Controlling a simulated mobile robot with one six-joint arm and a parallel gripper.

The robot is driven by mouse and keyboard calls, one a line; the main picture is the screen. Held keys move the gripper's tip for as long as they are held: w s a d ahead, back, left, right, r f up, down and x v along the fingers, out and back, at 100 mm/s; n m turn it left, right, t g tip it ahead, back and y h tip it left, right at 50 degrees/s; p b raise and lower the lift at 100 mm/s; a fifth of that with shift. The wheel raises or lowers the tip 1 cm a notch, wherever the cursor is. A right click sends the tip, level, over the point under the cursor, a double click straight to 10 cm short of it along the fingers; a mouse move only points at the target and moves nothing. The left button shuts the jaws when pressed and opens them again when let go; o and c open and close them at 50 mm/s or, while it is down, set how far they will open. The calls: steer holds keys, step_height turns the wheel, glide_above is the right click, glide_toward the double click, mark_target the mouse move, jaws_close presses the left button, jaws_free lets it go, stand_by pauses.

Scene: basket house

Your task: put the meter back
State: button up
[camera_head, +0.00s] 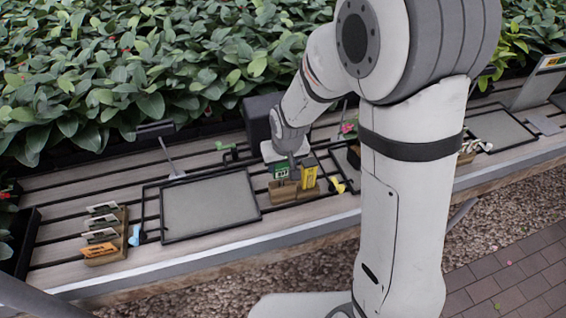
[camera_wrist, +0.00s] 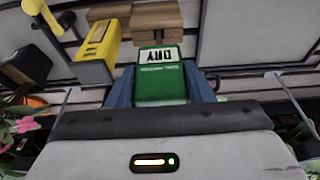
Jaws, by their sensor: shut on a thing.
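A green meter (camera_wrist: 161,82) with a white label reading "DRY" sits between the two blue fingers of my gripper (camera_wrist: 162,92). It also shows in the head view (camera_head: 280,171), below my gripper (camera_head: 288,160). My gripper is shut on it. A wooden block (camera_wrist: 157,18) lies right at the meter's far end; it shows under the meter in the head view (camera_head: 284,191). I cannot tell whether the meter rests in the block or is just above it. A yellow device (camera_wrist: 97,52) stands close beside the green meter; it also shows in the head view (camera_head: 309,175).
A grey tray (camera_head: 208,206) lies left of the block on the slatted bench. A wooden rack (camera_head: 104,235) with several labelled cards stands farther left. A small yellow item (camera_head: 338,185) lies right of the yellow device. A dark box (camera_head: 261,119) stands behind, before leafy plants (camera_head: 150,60).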

mark_target(283, 170)
steer(key=shift+f, duration=0.1)
steer(key=shift+f+b, duration=1.8)
steer(key=shift+f, duration=0.05)
steer(key=o, duration=1.1)
steer(key=shift+o, duration=0.2)
steer(key=shift+r, duration=0.1)
